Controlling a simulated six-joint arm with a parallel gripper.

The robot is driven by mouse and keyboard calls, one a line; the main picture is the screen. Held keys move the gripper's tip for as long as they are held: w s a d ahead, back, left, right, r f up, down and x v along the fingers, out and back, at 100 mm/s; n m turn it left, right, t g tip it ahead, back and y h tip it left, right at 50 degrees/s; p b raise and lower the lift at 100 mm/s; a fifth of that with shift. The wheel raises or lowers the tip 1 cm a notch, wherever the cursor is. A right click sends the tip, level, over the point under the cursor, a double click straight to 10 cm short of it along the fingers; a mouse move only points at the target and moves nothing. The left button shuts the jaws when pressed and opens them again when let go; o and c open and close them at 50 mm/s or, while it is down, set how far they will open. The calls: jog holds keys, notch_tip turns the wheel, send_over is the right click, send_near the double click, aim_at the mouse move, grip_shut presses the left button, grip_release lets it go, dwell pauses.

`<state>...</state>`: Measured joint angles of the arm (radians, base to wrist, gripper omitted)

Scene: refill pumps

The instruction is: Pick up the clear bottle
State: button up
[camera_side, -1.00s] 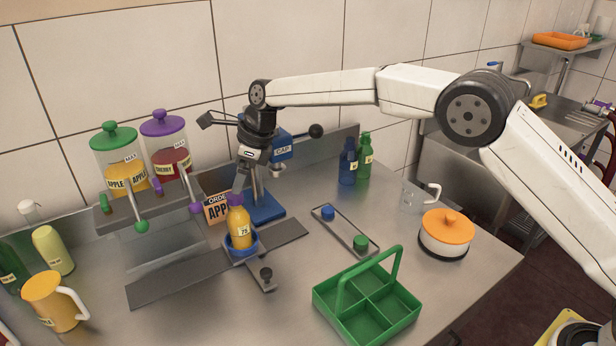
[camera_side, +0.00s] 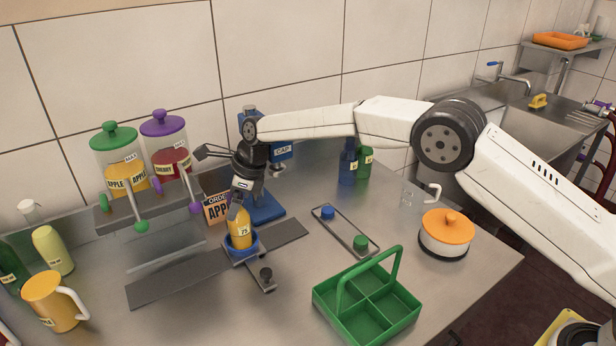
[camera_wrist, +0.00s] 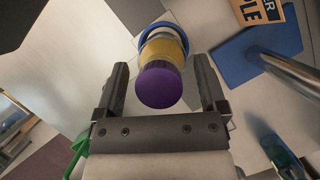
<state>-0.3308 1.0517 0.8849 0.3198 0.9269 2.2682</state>
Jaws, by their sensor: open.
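The clear bottle (camera_side: 239,232), filled with yellow-orange liquid and labelled 25, stands upright in a blue ring holder (camera_side: 242,246) on the dark rail. In the wrist view its purple cap (camera_wrist: 159,86) lies between my fingers, with the bottle body (camera_wrist: 164,48) and the blue ring beyond. My gripper (camera_side: 238,205) is open and comes down over the top of the bottle, hiding the cap in the side view. In the wrist view the gripper (camera_wrist: 160,90) has a finger on each side of the cap, with gaps visible on both sides.
A blue capping stand (camera_side: 265,205) rises just behind the bottle, beside an order sign (camera_side: 217,208). Dispensers with green (camera_side: 118,135) and purple (camera_side: 163,123) lids stand to the left. A green divided carrier (camera_side: 345,315) sits at front right. The counter between is partly clear.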

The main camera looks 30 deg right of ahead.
dwell(0.4)
grip_shut()
dwell(1.3)
